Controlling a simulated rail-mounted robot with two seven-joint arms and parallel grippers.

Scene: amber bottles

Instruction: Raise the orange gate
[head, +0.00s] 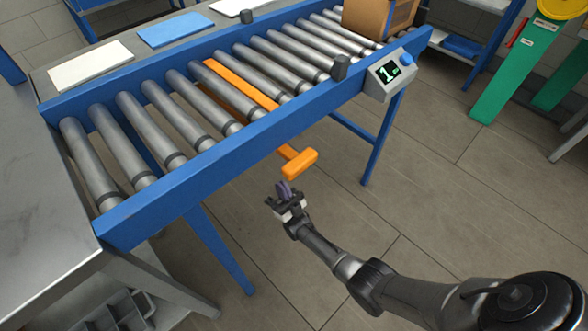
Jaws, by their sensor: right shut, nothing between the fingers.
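The orange gate (240,85) is a flat bar lying between the rollers of the conveyor, about level with them. Its orange T-shaped handle (300,163) sticks out past the conveyor's near blue side rail. My right gripper (281,189) is just below the handle in the picture, apart from it, with its fingers shut and empty. My left gripper is not in view.
The blue-framed roller conveyor (185,152) crosses the view. A cardboard box (368,18) stands at its far end. A small display box (390,75) reading 1 hangs on the near rail. A grey metal table (38,180) adjoins at left. Floor in front is clear.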

